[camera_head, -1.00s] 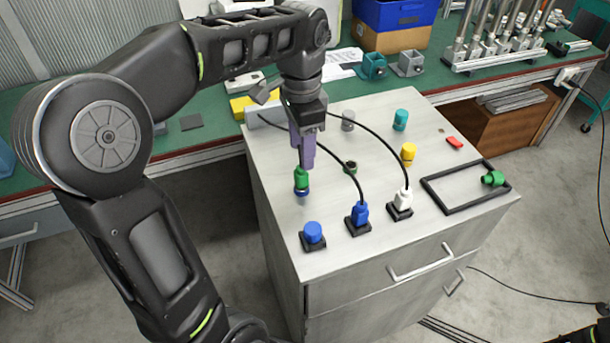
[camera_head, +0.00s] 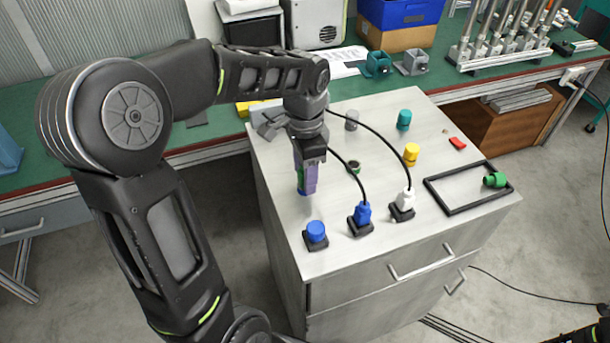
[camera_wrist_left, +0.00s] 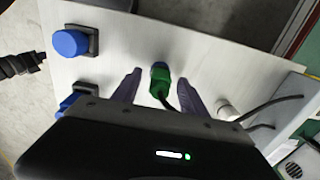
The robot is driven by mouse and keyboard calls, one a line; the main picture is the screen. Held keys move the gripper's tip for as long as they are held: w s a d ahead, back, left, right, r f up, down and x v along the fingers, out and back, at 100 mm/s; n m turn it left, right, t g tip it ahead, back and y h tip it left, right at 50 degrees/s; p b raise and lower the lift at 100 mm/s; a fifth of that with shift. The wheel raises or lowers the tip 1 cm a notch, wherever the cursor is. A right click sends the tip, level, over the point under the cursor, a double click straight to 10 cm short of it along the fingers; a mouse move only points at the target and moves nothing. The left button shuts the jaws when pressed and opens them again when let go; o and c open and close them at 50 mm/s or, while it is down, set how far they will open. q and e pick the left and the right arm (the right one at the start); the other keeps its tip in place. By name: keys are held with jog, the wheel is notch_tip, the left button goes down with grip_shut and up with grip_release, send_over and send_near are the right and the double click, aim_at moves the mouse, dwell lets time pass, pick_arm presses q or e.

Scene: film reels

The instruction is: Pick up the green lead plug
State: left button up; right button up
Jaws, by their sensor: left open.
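The green lead plug (camera_wrist_left: 160,91), with a blue end and a dark lead, is between the spread fingers of my left gripper (camera_wrist_left: 159,80) in the left wrist view. A gap shows on each side of it. In the head view my left gripper (camera_head: 307,183) points down over the cabinet top, and its purple fingers hide most of the plug; only a sliver of green shows beside them. My right gripper is not in view.
On the cabinet top (camera_head: 275,215), a blue-capped socket (camera_head: 316,232), a blue plug (camera_head: 361,214) and a white plug (camera_head: 404,199) stand near the front. A yellow cap (camera_head: 411,152) and teal cap (camera_head: 404,119) stand behind. A green connector (camera_head: 494,180) lies at the black frame (camera_head: 448,211).

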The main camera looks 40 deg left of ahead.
pick_arm(q)
jog(key=shift+f, duration=0.2)
jog(key=shift+c, duration=0.3)
grip_shut()
dwell(0.5)
